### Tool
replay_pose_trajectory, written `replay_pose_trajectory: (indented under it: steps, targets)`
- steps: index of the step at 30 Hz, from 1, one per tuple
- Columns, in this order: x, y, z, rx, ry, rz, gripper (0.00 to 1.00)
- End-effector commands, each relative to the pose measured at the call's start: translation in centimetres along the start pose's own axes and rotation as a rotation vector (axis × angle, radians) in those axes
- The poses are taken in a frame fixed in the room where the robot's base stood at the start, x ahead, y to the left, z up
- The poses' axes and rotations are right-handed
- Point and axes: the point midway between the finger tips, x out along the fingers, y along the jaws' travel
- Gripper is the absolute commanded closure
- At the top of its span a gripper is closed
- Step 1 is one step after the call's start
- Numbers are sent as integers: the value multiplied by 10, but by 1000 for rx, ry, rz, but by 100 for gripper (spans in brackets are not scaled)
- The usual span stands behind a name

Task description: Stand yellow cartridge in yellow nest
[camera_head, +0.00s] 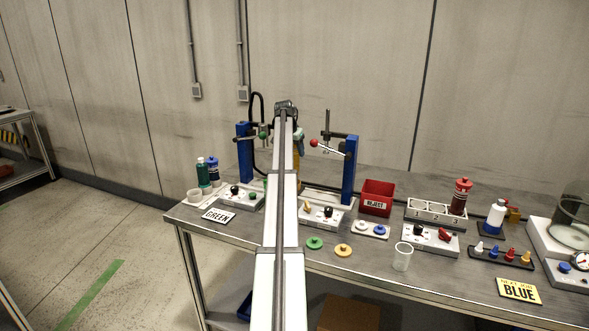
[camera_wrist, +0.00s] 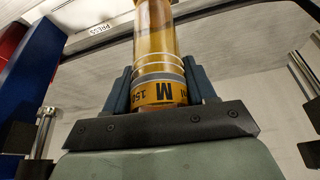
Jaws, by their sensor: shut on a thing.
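The yellow cartridge (camera_wrist: 156,45) is a clear amber tube with pale rings and a yellow label marked "M" at its gripped end. My gripper (camera_wrist: 160,88) is shut on it, with dark fingers on both sides of the label. In the head view a sliver of amber (camera_head: 297,148), which looks like the cartridge, shows beside my arm between two blue posts. My arm hides most of the gripper there. I cannot make out the yellow nest; my arm covers the middle of the bench.
A left blue post (camera_head: 244,150) and a right blue post (camera_head: 349,170) flank my arm, with a red-knobbed lever (camera_head: 314,143) beside the right one. A red reject bin (camera_head: 376,197), control boxes, a clear cup (camera_head: 403,257) and loose discs (camera_head: 343,250) crowd the bench (camera_head: 360,275).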

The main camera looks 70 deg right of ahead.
Motion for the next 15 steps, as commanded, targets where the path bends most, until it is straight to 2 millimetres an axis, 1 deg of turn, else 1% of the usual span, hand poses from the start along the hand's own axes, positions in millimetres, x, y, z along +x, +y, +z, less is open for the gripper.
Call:
replay_pose_trajectory:
  steps: [1, 3, 10, 15]
  targets:
    - [9, 1, 5, 0, -1, 1, 89]
    - [18, 0, 8, 0, 0, 0, 89]
    - [34, 0, 14, -1, 0, 0, 89]
    - [53, 0, 22, -1, 0, 0, 89]
